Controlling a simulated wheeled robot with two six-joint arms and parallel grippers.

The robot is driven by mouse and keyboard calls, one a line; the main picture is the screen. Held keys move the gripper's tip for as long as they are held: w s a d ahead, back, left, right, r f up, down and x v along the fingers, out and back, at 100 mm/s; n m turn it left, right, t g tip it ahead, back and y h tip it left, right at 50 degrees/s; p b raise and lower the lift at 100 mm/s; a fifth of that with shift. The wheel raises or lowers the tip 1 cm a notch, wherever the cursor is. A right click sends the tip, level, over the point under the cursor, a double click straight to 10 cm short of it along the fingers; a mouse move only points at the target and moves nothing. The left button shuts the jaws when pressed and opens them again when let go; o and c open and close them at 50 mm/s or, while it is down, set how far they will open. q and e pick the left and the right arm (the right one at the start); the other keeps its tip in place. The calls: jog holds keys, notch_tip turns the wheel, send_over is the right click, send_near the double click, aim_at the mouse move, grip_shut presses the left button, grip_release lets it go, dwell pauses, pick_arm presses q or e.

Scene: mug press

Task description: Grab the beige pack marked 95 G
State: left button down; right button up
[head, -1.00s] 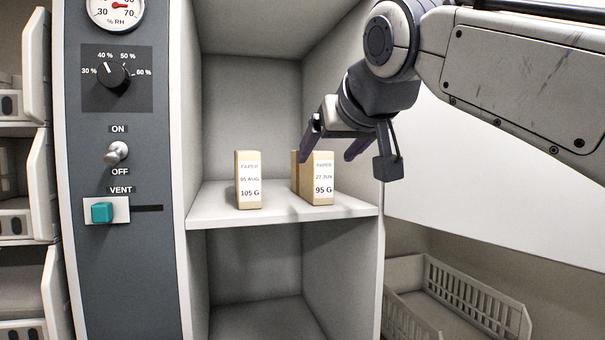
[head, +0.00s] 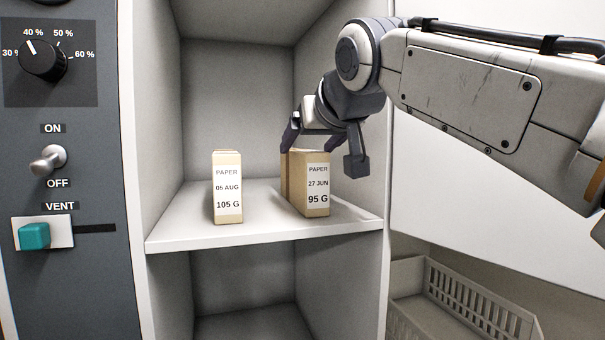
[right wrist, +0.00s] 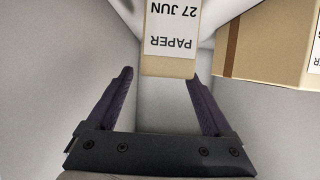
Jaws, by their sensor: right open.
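The beige pack marked 95 G (head: 317,190) stands upright on the cabinet shelf (head: 262,222), with its white label facing me. In the right wrist view the same pack (right wrist: 172,40) is upside down at the top middle, its label reading PAPER and 27 JUN. My right gripper (head: 309,147) is open at the top of this pack. In the right wrist view its two fingers are spread, with the pack just beyond the tips (right wrist: 160,74); I see no contact. My left gripper is not in view.
A beige pack marked 105 G (head: 228,188) stands to the left on the same shelf. Another pack (right wrist: 265,45) shows at the right in the wrist view, its label cut off. Cabinet walls flank the shelf. A control panel (head: 62,130) is left; a slatted basket (head: 480,300) is lower right.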

jog(key=x, duration=0.1)
jog(key=p+x, duration=0.2)
jog(key=shift+w+a+r, duration=0.15)
jog(key=shift+w+a, duration=0.15)
jog(key=shift+w, duration=0.1)
jog(key=shift+w+f, duration=0.35)
jog(key=shift+w, duration=0.1)
jog(key=shift+r, duration=0.1)
grip_shut()
